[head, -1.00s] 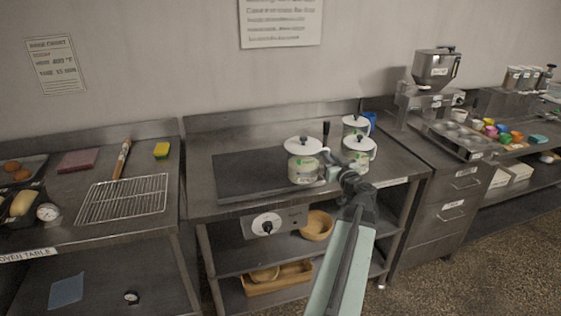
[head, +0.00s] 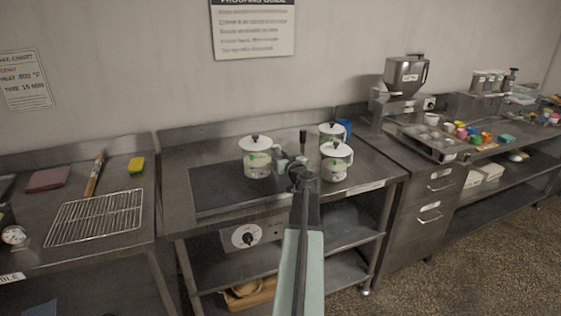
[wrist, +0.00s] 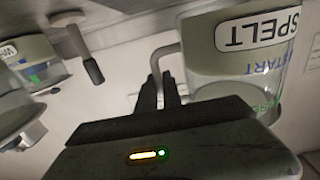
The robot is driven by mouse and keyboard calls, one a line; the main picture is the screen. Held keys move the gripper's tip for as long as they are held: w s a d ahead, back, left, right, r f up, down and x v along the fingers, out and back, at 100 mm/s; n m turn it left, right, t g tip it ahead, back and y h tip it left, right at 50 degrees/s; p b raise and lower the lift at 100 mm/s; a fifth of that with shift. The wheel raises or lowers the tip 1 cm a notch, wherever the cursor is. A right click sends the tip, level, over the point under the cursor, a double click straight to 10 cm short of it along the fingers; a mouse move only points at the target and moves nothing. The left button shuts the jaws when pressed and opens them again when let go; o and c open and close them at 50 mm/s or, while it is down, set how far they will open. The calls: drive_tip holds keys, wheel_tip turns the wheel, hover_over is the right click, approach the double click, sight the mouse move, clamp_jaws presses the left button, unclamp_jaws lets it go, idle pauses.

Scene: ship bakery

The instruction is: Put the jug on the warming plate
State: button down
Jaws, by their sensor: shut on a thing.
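A clear jug with a white lid and a green-marked label (head: 257,166) is over the dark warming plate (head: 215,193) on the middle steel table. I cannot tell whether its base touches the plate. My gripper (head: 281,163) is at the jug's right side, shut on its handle. In the wrist view the jug (wrist: 235,65) shows upside down with a SPELT label, and the gripper fingers (wrist: 160,92) are at its handle. Two similar lidded jugs (head: 335,170) (head: 332,133) stand to the right, off the plate.
A dark upright handle (head: 303,141) stands between the jugs. A wire rack (head: 95,216) lies on the left table. The plate's left part is clear.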

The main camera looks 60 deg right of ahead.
drive_tip(key=shift+f+b, duration=1.85)
drive_tip(key=shift+f, duration=0.05)
drive_tip(key=c, duration=1.5)
unclamp_jaws()
drive_tip(key=shift+r, duration=0.2)
drive_tip(key=v, duration=1.2)
drive_tip(key=shift+w, duration=0.1)
